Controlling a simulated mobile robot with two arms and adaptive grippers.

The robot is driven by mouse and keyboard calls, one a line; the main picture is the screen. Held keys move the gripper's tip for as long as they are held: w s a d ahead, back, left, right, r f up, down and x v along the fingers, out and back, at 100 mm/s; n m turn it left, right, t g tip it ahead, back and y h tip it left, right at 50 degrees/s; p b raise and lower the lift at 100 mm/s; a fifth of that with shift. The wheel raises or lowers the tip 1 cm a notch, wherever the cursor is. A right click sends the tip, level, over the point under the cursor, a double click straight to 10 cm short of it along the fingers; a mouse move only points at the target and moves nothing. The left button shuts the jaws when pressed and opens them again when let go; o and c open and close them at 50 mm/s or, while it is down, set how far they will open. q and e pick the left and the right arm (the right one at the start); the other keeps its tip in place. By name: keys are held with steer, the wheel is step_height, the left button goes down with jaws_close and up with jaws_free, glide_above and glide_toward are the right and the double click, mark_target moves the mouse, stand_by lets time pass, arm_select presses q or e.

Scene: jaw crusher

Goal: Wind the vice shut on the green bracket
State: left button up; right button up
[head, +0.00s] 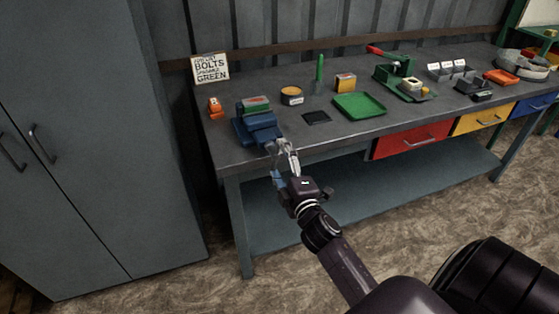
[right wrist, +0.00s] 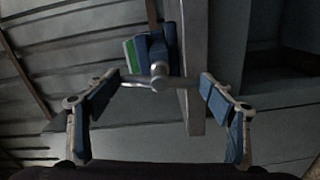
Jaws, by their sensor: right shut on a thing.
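The blue vice (head: 258,131) stands at the front left edge of the workbench. The green bracket (head: 256,104) sits at the top of the vice; whether the jaws touch it is too small to tell. In the right wrist view the vice (right wrist: 170,35) shows with the green bracket (right wrist: 131,56) beside it. The vice handle (right wrist: 180,83) is a grey bar across the round screw end (right wrist: 159,70). My right gripper (head: 287,160) is at the front of the vice. My left gripper is out of view.
A sign (head: 210,68) and an orange object (head: 214,106) stand left of the vice. A round tin (head: 291,96), a green tray (head: 359,105) and a green press (head: 396,72) stand to the right. A tall grey cabinet (head: 100,130) is at left.

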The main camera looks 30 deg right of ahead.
steer(key=o, duration=1.2)
steer(key=shift+c, duration=0.2)
steer(key=v, duration=1.2)
steer(key=shift+f, duration=0.1)
